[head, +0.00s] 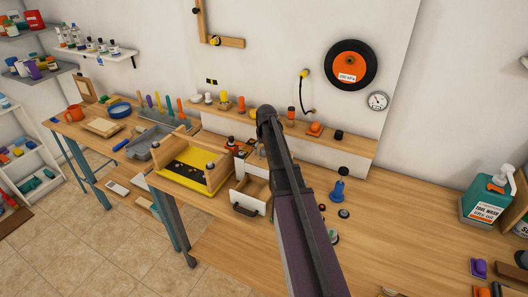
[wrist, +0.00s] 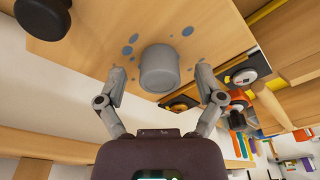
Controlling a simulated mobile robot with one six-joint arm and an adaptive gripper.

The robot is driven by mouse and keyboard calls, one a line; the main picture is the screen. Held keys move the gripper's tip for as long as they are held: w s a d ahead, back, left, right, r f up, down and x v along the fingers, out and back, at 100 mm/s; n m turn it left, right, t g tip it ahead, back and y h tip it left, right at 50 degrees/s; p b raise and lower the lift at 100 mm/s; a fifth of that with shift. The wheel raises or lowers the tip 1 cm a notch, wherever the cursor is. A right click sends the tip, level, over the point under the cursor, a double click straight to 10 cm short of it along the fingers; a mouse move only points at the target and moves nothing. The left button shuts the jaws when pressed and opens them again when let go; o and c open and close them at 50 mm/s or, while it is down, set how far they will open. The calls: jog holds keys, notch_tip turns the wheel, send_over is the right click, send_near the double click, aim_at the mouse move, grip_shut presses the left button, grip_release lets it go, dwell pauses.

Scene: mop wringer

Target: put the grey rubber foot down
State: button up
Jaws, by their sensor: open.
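The grey rubber foot (wrist: 158,68) is a short grey cylinder in the wrist view, on or against a wooden surface (wrist: 90,40) with several blue-grey spots. My gripper (wrist: 160,80) is open, with one finger on each side of the foot. Gaps show between both fingers and the foot, so it is not clamped. In the head view my arm hides the fingers, and I cannot make out the foot for sure there.
On the bench in the head view are a yellow tray (head: 186,178) under a wooden frame, an open drawer (head: 250,195) and a blue knobbed piece (head: 338,191). A wooden ledge (head: 350,148) with small parts runs along the wall. The bench's right middle (head: 410,225) is mostly clear.

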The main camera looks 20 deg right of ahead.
aim_at(263, 148)
jog(key=c, duration=1.1)
jog(key=shift+r, duration=0.15)
notch_tip(263, 148, up, 3)
jog(key=p, duration=0.3)
jog(key=shift+r+p, duration=0.15)
jog(key=shift+p, duration=0.15)
jog(key=s, duration=0.5)
jog(key=s+a+r+p, duration=0.1)
jog(key=s, duration=0.4)
jog(key=s+a, duration=0.1)
jog(key=s, duration=0.5)
jog(key=shift+r, duration=0.2)
